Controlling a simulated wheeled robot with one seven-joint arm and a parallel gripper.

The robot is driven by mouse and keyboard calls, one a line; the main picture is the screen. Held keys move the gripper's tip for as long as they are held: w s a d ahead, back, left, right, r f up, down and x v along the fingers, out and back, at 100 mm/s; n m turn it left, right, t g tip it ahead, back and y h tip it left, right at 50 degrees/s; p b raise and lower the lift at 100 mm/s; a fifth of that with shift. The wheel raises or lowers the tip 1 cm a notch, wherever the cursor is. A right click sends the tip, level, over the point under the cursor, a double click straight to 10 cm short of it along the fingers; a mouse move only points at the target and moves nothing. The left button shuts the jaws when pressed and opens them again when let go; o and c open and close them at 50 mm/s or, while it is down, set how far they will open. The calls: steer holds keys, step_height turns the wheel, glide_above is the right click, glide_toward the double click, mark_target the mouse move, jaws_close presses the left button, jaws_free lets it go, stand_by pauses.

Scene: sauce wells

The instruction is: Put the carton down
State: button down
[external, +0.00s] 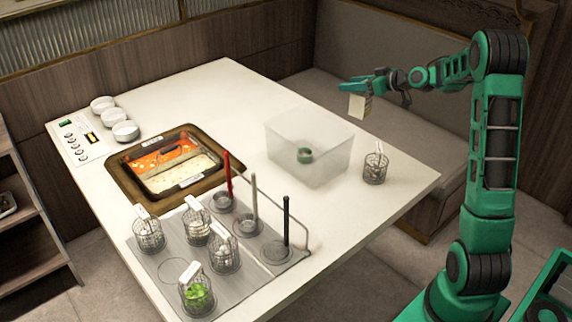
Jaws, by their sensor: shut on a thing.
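A small cream-coloured carton (358,106) hangs at my gripper (368,86) in the external view. My gripper is shut on it and holds it in the air near the far right part of the table (390,195). In the picture the carton is above and right of the clear bin, apart from it. The dark finger shows at the right; the exact contact on the carton is too small to make out.
A clear bin (285,150) with a green round item (305,155) stands on the table. A wire basket (375,168) is right of it. A sauce well (170,160), a rack with upright ladles (265,225), several wire baskets and white bowls (125,131) occupy the left. A bench (420,130) lies behind.

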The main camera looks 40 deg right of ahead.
steer(key=s+a+n+g+y, duration=0.1)
steer(key=s+a+n+y, duration=0.1)
steer(key=s+a, duration=0.6)
steer(key=s+a+n+g+y, duration=0.1)
steer(key=s+a+n+y, duration=0.2)
steer(key=a, duration=0.9)
steer(key=s+a+n+g+y, duration=0.1)
steer(key=s+a+n+y, duration=0.1)
steer(key=s+a, duration=0.55)
step_height(320, 180, down, 10)
steer(key=w+a, duration=0.1)
steer(key=a, duration=0.1)
steer(key=w+d+f, duration=0.4)
steer(key=d+f, duration=0.6)
steer(key=f, duration=0.1)
steer(key=shift+d+g+y, duration=0.3)
steer(key=shift+d, duration=0.1)
steer(key=shift+w+f, duration=0.1)
steer(key=shift+f, duration=0.1)
steer(key=c, duration=1)
jaws_free()
